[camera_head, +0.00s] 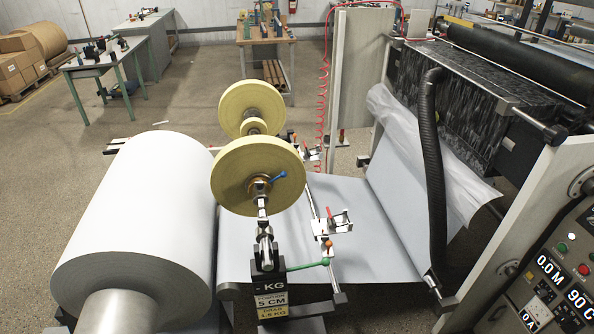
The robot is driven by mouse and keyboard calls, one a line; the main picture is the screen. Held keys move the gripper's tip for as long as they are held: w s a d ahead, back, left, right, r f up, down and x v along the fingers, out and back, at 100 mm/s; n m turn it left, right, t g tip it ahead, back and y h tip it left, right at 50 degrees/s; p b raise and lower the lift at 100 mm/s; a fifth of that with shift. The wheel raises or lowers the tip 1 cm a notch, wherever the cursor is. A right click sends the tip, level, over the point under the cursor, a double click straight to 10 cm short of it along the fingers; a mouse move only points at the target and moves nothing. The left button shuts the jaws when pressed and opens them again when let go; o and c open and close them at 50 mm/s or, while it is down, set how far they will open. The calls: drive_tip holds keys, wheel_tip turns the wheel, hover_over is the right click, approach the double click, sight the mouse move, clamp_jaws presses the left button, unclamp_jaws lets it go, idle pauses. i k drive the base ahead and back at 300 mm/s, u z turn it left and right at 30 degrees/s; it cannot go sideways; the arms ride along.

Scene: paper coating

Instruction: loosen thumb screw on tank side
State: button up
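I cannot clearly make out a thumb screw on a tank side. A dark, mottled box-like body (452,88), possibly the tank, sits on the coating machine at the upper right. A dark round-ended bar (540,127) juts from its near end. A black ribbed hose (433,180) runs down in front of it and hides part of its face. Translucent sheeting (420,145) hangs below. My gripper is not in view.
Two yellow reels (258,175) stand between roll and machine. A control panel (560,280) is at lower right. Open floor (130,120) lies behind, with workbenches (110,55) beyond.

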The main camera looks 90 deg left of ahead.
sight(259, 184)
drive_tip(key=u, duration=0.35)
drive_tip(key=k, duration=0.15)
drive_tip(key=u, duration=3.1)
drive_tip(key=k, duration=0.55)
drive_tip(key=z, duration=0.3)
drive_tip(key=i, duration=0.45)
drive_tip(key=u, duration=0.05)
